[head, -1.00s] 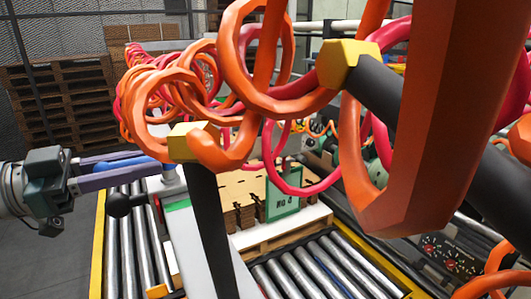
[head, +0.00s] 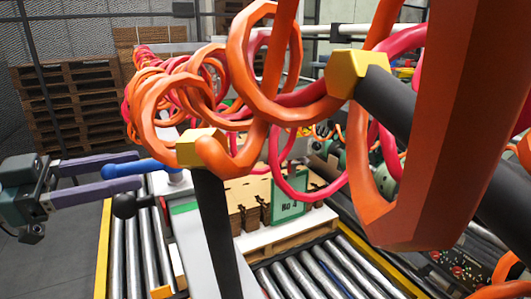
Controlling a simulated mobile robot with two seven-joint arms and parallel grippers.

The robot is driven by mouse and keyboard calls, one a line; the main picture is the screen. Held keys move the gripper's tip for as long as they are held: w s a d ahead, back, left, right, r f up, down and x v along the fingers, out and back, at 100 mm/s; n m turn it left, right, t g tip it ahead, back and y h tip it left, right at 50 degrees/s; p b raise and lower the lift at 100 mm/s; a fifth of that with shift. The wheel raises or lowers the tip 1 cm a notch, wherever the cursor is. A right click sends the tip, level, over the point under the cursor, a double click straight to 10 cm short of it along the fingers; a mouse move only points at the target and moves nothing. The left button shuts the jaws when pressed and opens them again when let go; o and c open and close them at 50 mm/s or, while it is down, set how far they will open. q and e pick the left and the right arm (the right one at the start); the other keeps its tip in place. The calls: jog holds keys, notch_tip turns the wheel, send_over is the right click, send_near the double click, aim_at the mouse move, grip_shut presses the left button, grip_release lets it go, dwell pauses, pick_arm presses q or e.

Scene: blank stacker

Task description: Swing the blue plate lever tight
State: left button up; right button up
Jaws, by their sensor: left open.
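The blue plate lever (head: 150,168) sticks out to the left from the top of a grey housing, near the left of the head view. My left gripper (head: 140,170) is open at the left. One purple-grey finger passes above the lever and the other below it in the picture, with gaps visible on both sides. The lever's free end lies between the fingers. Whether they are at the same depth is hard to tell. My right gripper is not in view.
A black ball knob (head: 124,205) sits just below the lever. Orange and red coiled hoses (head: 265,105) and black bars with yellow ends hide much of the middle and right.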

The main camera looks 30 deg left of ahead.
pick_arm(q)
jog(key=v, duration=0.6)
dwell(0.3)
